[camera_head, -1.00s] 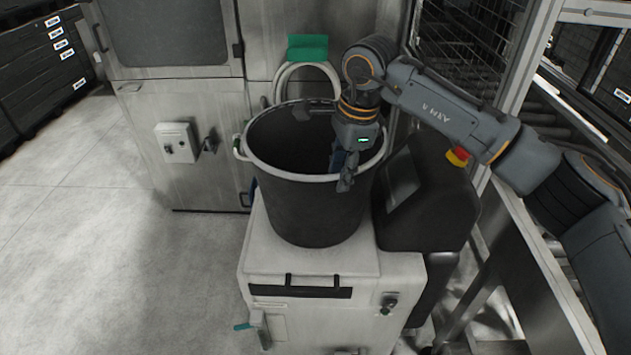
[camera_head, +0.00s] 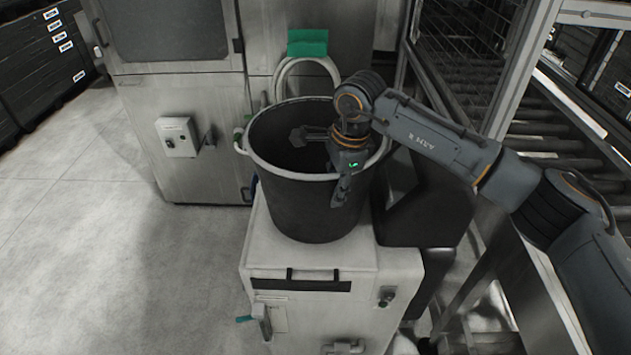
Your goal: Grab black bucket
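The black bucket (camera_head: 310,207) stands upright on a light grey cabinet (camera_head: 320,262). It has a pale rim and a light handle lug on its left side. My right gripper (camera_head: 320,164) is at the right front part of the rim, with its fingers spread wide. One finger reaches over the bucket's opening, and the other hangs outside the front wall, so the rim lies between them. I cannot tell whether either finger touches the bucket. The gripper body hides part of the rim. My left gripper is not in view.
A metal machine (camera_head: 185,120) with a switch box (camera_head: 178,137) stands behind at left. A coiled pale hose (camera_head: 307,70) hangs behind the bucket under a green piece (camera_head: 307,43). A metal frame (camera_head: 525,65) and roller conveyor are at right. The floor at left is clear.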

